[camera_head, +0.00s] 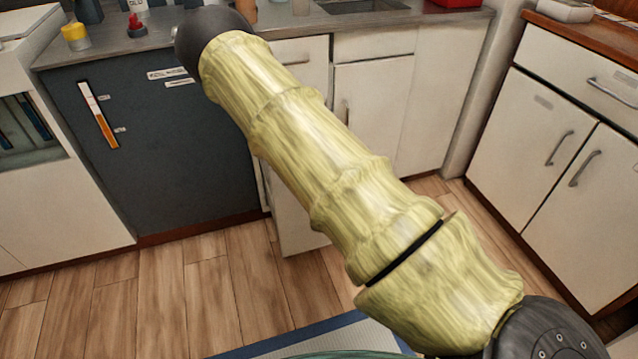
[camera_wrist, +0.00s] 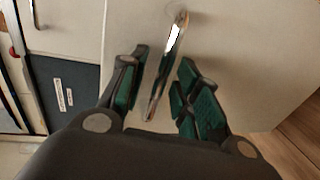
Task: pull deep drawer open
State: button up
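In the wrist view a pale drawer front (camera_wrist: 235,50) fills most of the picture. Its metal bar handle (camera_wrist: 170,55) runs between the two fingers of my gripper (camera_wrist: 160,92). The fingers, with dark green pads, are apart, with a visible gap on each side of the handle. In the head view a pale front panel (camera_head: 293,222) shows low behind my arm and seems to stand forward of the dark front beside it. My arm hides most of that panel, its handle and my gripper there.
A dark appliance front (camera_head: 165,150) is left of the pale panel. White cupboards (camera_head: 370,110) stand behind my arm, and more cupboards with bar handles (camera_head: 560,180) line the right. Wooden floor (camera_head: 215,290) lies open in front, with a blue-edged mat (camera_head: 340,335) at the bottom.

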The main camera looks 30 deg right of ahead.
jog(key=v, duration=1.2)
jog(key=shift+f, duration=0.15)
jog(key=s+a+f+m+g, duration=0.2)
jog(key=s+f+m+g, duration=0.2)
jog(key=f, duration=0.4)
jog(key=s+a+f+m+g, duration=0.2)
jog(key=s+f+m+g, duration=0.25)
jog(key=f, duration=0.35)
jog(key=s+a+f+m+g+y, duration=0.25)
jog(key=s+a+f, duration=0.2)
jog(key=s, duration=0.25)
jog(key=s+a+f+m+g+y, duration=0.2)
jog(key=s+a+f+m+g, duration=0.15)
jog(key=s+a, duration=0.3)
notch_tip(320, 180, up, 27)
jog(key=s+p, duration=0.1)
jog(key=p, duration=2.5)
jog(key=shift+d+m+g+p, duration=0.25)
jog(key=shift+m+g+p, duration=0.1)
jog(key=shift+m, duration=0.1)
jog(key=shift+s+d+h, duration=0.1)
jog(key=shift+s+h, duration=0.1)
jog(key=shift+h, duration=0.05)
